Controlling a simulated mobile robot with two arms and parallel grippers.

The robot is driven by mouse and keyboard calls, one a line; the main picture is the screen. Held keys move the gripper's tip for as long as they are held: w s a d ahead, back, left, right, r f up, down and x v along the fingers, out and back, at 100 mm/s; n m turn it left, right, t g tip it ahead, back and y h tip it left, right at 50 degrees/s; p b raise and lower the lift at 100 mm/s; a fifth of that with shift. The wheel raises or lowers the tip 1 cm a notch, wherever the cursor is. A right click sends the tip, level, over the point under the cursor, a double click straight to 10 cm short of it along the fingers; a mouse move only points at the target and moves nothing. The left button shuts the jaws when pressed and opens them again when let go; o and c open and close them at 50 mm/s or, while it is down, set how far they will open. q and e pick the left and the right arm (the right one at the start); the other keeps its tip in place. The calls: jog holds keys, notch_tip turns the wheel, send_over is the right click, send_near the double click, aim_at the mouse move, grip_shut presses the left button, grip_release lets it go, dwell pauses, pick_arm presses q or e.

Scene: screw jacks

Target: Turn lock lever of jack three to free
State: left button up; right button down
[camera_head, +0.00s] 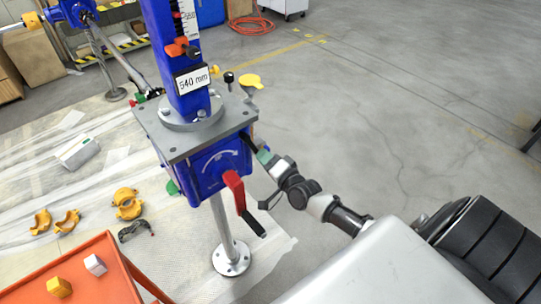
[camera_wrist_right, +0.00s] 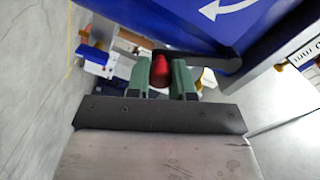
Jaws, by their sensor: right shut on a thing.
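The jack in front of me has a blue gearbox (camera_head: 215,165) under a grey top plate, with a blue column bearing a "540 mm" sign (camera_head: 191,80). My right gripper (camera_head: 263,157) is at the right side of this gearbox. In the right wrist view its green fingers (camera_wrist_right: 160,80) are shut on the red knob (camera_wrist_right: 160,66) of a dark lever (camera_wrist_right: 215,61), which runs right along the blue housing. In the head view the gripper and housing mostly hide that lever. No jack number is readable. My left gripper is not in view.
A red crank with a black handle (camera_head: 233,186) hangs at the gearbox front. An orange tray (camera_head: 100,262) with small blocks stands at lower left. Yellow clamp parts (camera_head: 127,204) lie on the sheet. Another blue jack (camera_head: 72,12) stands behind.

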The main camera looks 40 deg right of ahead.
jog(key=shift+a+f+m, duration=0.35)
jog(key=shift+a+m, duration=0.3)
jog(key=shift+m, duration=0.25)
jog(key=shift+s+a+f+m+b, duration=0.15)
jog(key=shift+a+m+b, duration=0.25)
jog(key=shift+a+m, duration=0.9)
jog(key=shift+d+m, duration=0.2)
jog(key=shift+m, duration=0.1)
jog(key=c, duration=1)
grip_release()
jog(key=s, duration=0.3)
jog(key=s+b, duration=0.1)
jog(key=s, duration=0.6)
jog(key=shift+s+d, duration=0.4)
